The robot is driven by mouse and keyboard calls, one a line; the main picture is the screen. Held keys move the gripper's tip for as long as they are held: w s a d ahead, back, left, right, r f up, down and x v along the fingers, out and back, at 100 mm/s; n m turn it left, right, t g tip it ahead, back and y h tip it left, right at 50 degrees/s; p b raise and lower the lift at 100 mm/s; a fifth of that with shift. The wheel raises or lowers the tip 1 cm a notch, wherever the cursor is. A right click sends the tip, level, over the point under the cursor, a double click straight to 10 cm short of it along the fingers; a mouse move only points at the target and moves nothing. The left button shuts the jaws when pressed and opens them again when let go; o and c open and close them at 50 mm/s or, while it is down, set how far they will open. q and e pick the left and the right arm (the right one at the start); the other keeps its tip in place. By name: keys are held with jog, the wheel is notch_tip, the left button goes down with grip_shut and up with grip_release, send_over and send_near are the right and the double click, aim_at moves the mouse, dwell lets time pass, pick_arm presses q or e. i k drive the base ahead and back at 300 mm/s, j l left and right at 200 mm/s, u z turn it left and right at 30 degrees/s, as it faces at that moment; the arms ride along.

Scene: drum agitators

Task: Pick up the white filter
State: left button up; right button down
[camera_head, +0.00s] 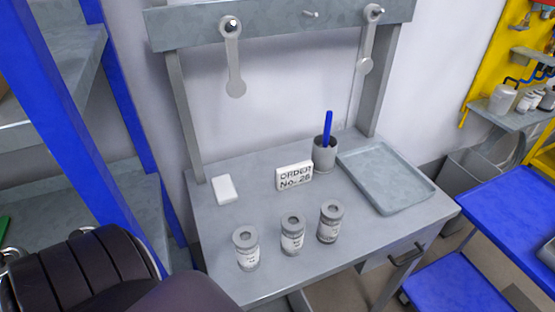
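A small white rounded block (224,189) lies flat on the left part of the grey workbench (222,232). It is the item that looks most like the white filter, though its kind cannot be told for sure at this size. Nothing touches it. Neither of my grippers can be made out in the head view.
Three labelled cans (292,235) stand near the bench's front. An order sign (294,176), a cup (325,155) with a blue pen and a grey tray (386,181) stand farther right. Two paddles (235,70) hang above. A blue shelf post (75,120) rises at left.

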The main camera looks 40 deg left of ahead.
aim_at(245, 238)
jog(key=l+u, duration=0.15)
jog(key=u, duration=0.25)
jog(key=k+l+u, duration=0.1)
jog(key=u, duration=0.3)
jog(key=k+l+u, duration=0.1)
jog(key=u, duration=0.3)
jog(key=k+l+u, duration=0.1)
jog(key=u, duration=0.35)
jog(key=k+l, duration=0.25)
jog(key=k, duration=0.15)
jog(key=k+l, duration=0.2)
jog(key=k, duration=0.2)
